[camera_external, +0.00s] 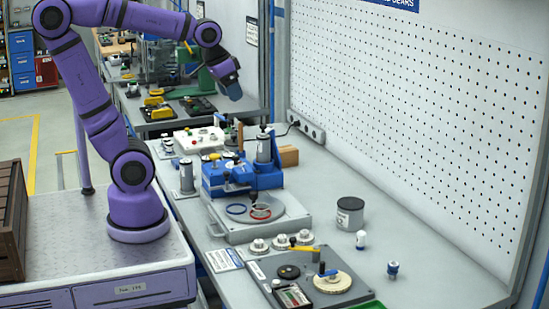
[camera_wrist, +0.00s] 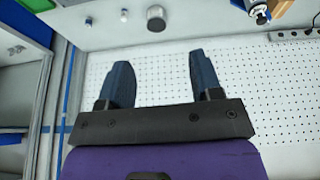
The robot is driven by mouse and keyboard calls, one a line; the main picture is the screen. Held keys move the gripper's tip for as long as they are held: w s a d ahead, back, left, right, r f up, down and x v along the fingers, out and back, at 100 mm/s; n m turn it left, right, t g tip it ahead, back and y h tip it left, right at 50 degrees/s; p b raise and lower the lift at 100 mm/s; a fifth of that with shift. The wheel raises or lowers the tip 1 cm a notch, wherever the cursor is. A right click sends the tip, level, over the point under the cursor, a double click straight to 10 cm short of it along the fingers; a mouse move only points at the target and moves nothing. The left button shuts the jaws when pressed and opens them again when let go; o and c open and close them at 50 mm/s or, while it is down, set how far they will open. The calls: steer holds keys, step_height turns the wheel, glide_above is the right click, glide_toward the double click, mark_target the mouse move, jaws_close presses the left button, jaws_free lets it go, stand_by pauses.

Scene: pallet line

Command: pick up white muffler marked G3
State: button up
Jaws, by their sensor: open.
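A small white capped piece (camera_external: 361,238), which looks like the white muffler, stands on the grey bench right of the middle. It also shows in the wrist view (camera_wrist: 124,15) near the top edge. The G3 mark is too small to read. A similar blue and white piece (camera_external: 392,269) stands nearer the front, and it also shows in the wrist view (camera_wrist: 88,21). My gripper (camera_external: 233,91) is raised high above the far part of the bench, well away from both. Its two dark blue fingers (camera_wrist: 159,62) are apart with nothing between them.
A grey tin (camera_external: 350,213) stands behind the white piece. A blue fixture (camera_external: 228,178) on a grey plate and a tool board with a yellow-handled tool (camera_external: 302,247) lie to the left. A white pegboard (camera_external: 420,110) walls the right side. The bench around the small pieces is clear.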

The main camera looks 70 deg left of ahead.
steer(key=w+d+f+g, duration=0.1)
steer(key=w+d+f, duration=0.1)
steer(key=w, duration=0.4)
steer(key=w+d+f, duration=0.1)
steer(key=w+d, duration=0.1)
steer(key=w, duration=0.5)
steer(key=n+g, duration=0.1)
steer(key=g, duration=0.2)
glide_above(361, 241)
steer(key=w+a, duration=0.1)
steer(key=w, duration=0.1)
steer(key=f, duration=2.9)
steer(key=shift+s+a+f, duration=0.15)
steer(key=shift+s+f, duration=0.05)
steer(key=shift+f, duration=0.2)
step_height(361, 241, down, 6)
steer(key=shift+f, duration=0.1)
steer(key=shift+s+f, duration=0.2)
steer(key=shift+f, duration=1.1)
steer(key=shift+s+f, duration=0.15)
steer(key=shift+f, duration=1.1)
steer(key=c, duration=1)
